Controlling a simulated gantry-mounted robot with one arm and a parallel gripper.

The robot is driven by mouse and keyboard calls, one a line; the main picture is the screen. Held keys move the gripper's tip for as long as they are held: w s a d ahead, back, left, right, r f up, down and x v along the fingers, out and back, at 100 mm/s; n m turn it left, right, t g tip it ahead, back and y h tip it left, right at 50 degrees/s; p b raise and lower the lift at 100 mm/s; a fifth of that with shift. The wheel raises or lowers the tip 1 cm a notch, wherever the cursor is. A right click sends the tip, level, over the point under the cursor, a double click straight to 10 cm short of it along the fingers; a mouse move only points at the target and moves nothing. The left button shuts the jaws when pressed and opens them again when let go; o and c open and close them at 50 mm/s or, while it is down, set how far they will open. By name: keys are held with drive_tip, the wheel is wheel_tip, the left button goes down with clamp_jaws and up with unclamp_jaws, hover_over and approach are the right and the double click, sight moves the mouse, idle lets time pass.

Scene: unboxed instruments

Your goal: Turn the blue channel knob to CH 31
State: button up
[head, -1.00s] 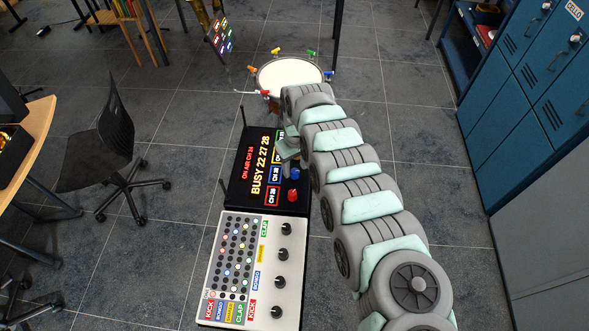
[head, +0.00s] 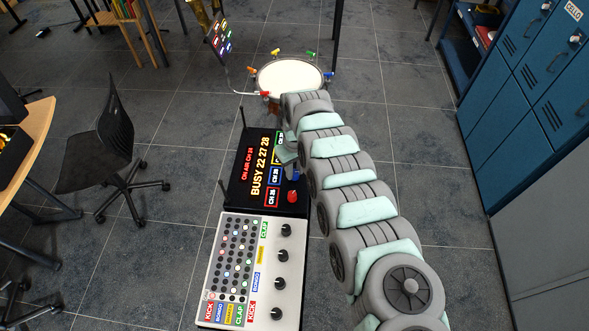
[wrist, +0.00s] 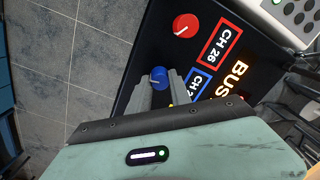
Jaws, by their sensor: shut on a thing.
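A red knob (wrist: 185,26) with a red-framed CH 26 display (wrist: 219,43) is close beside the blue one. A white mixer panel (head: 213,262) with black knobs adjoins the radio. A drum (head: 289,76) stands beyond it.

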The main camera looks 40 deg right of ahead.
drive_tip(key=shift+r+p, duration=0.1)
drive_tip(key=shift+p, duration=0.4)
clamp_jaws()
drive_tip(key=shift+a+r+m+p, duration=0.1)
drive_tip(key=shift+m+p, duration=1)
drive_tip(key=shift+p, duration=0.15)
drive_tip(key=m+p, duration=0.3)
drive_tip(key=shift+m, duration=0.3)
drive_tip(key=m, duration=0.4)
drive_tip(key=shift+f+m+p, duration=0.25)
drive_tip(key=shift+m+p, duration=0.05)
drive_tip(key=shift+m+b, duration=0.55)
drive_tip(key=shift+m, duration=1.25)
drive_tip(key=shift+s, duration=0.1)
drive_tip(key=o, duration=0.9)
unclamp_jaws()
drive_tip(key=shift+o, duration=0.2)
